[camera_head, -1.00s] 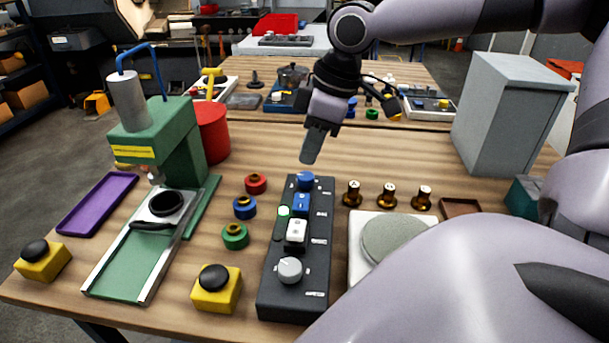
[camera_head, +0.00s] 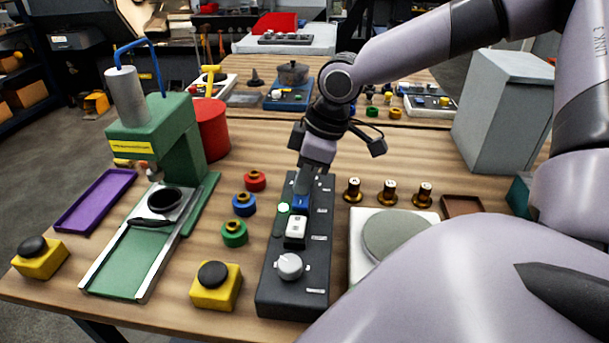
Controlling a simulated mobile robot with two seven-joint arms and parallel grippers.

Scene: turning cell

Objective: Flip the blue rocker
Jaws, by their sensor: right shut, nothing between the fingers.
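The blue rocker (camera_head: 301,203) sits on the black control panel (camera_head: 282,300), above a white rocker (camera_head: 295,229) and a white knob (camera_head: 289,266). My right gripper (camera_head: 303,192) is shut with nothing in it. It points down over the upper part of the panel, with its tips at the upper end of the blue rocker. I cannot tell whether they touch it. The gripper hides the blue knob at the panel's top. A small green light (camera_head: 283,208) shows left of the blue rocker. My left gripper is not in view.
Red (camera_head: 255,181), blue (camera_head: 244,204) and green (camera_head: 235,233) rings lie left of the panel. A yellow button box (camera_head: 215,287) stands at its lower left. Several brass pieces (camera_head: 388,193) and a round-topped scale (camera_head: 391,235) are to the right. A green press (camera_head: 160,140) stands left.

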